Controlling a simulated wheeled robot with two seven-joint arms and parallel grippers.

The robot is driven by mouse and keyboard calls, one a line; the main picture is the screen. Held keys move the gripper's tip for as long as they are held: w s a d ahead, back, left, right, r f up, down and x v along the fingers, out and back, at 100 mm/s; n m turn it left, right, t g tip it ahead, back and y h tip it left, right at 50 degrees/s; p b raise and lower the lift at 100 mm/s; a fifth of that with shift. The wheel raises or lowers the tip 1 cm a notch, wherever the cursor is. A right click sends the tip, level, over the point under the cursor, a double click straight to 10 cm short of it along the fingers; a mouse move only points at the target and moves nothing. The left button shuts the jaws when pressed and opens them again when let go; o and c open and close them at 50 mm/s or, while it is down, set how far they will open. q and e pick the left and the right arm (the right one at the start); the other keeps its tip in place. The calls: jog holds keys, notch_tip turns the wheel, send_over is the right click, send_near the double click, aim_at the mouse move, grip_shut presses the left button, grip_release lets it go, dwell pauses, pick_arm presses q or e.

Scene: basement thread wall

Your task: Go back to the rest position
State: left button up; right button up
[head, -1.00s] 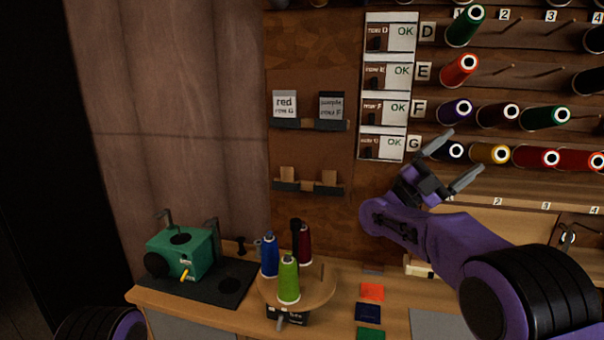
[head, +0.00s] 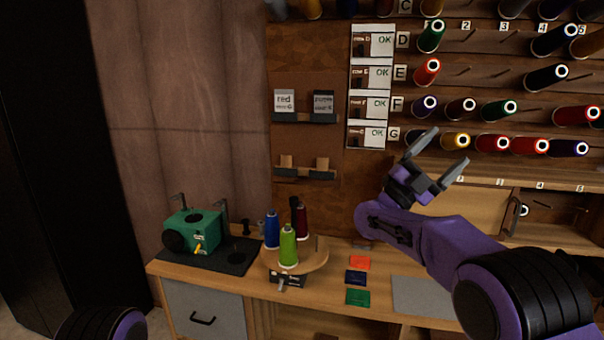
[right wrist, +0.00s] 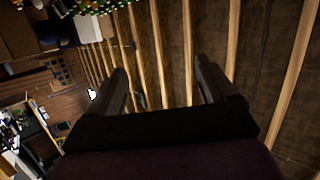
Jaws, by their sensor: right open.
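My right gripper (head: 436,160) is open and empty in the head view, its two fingers spread and pointing up, in front of the lower thread rows. In the right wrist view the open fingers (right wrist: 165,85) show with nothing between them, against wooden beams. My left gripper is not in view; only a part of my left arm shows at the bottom left of the head view.
A thread wall (head: 470,87) with several spools fills the upper right. Below, the bench (head: 225,284) carries a green machine (head: 193,231) and a round stand (head: 311,261) with blue, lime and dark red spools. Colored cards (head: 357,278) lie right of the stand.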

jog(key=w+f+n+t+y, duration=0.2)
jog(key=f+n+t+y, duration=0.8)
jog(key=f, duration=0.5)
jog(key=w+f+n+t+y, duration=0.1)
jog(key=f+n+t+y, duration=0.5)
jog(key=f+n+y, duration=0.65)
jog(key=s+f+g, duration=0.3)
jog(key=s+f, duration=0.3)
jog(key=f, duration=0.5)
jog(key=s+f+g, duration=0.3)
jog(key=s+f, duration=0.3)
jog(key=f, duration=0.5)
jog(key=s+f+g, duration=0.3)
jog(key=s+f, duration=0.1)
jog(key=s, duration=0.7)
jog(key=s+d+f+n+g+y, duration=0.1)
jog(key=s+f+g, duration=0.3)
jog(key=s, duration=0.7)
jog(key=s+f+g, duration=0.3)
jog(key=s+f, duration=0.1)
jog(key=s, duration=0.8)
jog(key=shift+d+f+g, duration=0.25)
jog(key=shift+f+g, duration=0.05)
jog(key=shift+f, duration=0.1)
